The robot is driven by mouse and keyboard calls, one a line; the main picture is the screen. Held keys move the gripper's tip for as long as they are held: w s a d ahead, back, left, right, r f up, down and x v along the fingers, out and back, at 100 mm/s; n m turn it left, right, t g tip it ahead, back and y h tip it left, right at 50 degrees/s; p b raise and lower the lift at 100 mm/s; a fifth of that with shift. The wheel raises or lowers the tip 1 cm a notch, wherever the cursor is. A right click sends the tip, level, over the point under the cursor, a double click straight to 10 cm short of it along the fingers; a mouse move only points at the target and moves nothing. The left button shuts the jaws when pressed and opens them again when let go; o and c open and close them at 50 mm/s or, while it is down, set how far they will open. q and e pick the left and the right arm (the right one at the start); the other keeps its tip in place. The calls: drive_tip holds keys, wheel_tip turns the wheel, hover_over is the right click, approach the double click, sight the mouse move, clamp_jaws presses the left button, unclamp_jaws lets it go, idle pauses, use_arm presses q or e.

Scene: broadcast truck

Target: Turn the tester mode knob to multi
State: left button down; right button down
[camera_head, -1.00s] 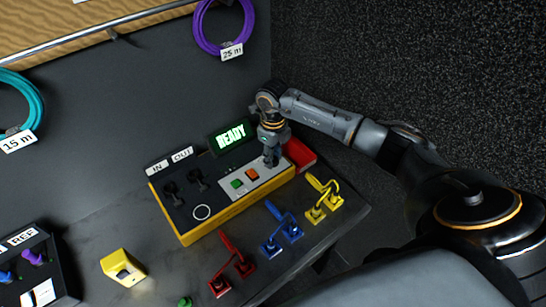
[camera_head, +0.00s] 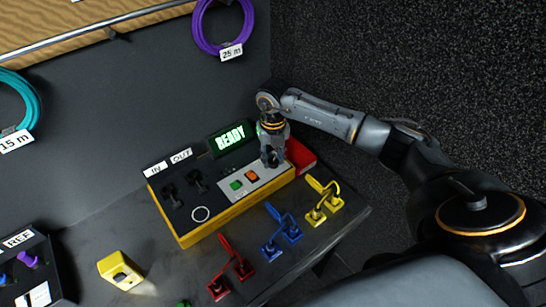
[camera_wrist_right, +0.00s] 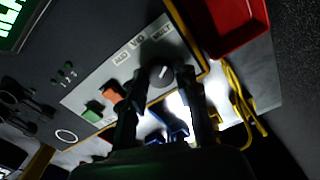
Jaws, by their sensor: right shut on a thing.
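The tester (camera_head: 215,227) is a yellow-sided box with a dark top and a grey panel, on the dark table. Its mode knob (camera_wrist_right: 161,76) is dark and round with a white pointer mark, below the labels AUD, VID and MULT (camera_wrist_right: 160,31) in the right wrist view. The mark points up toward the label row; I cannot tell exactly which label it meets. My right gripper (camera_head: 270,163) reaches down onto the panel's right end; in its wrist view the fingertips (camera_wrist_right: 161,73) are shut on the knob, one on each side. In the head view the gripper hides the knob. My left gripper is not in view.
Green (camera_head: 236,186) and orange (camera_head: 252,175) buttons sit left of the gripper. A READY display (camera_head: 230,137) stands behind the tester, a red tray (camera_wrist_right: 238,22) right beside it. Yellow (camera_head: 323,203), blue (camera_head: 283,232) and red (camera_head: 232,268) cables lie in front.

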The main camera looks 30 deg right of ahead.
sight(273, 161)
idle(0.4)
drive_tip(key=c, duration=1)
unclamp_jaws()
drive_tip(key=shift+r, duration=0.1)
wheel_tip(273, 161, up, 12)
drive_tip(key=shift+f, duration=0.1)
drive_tip(key=shift+f, duration=0.1)
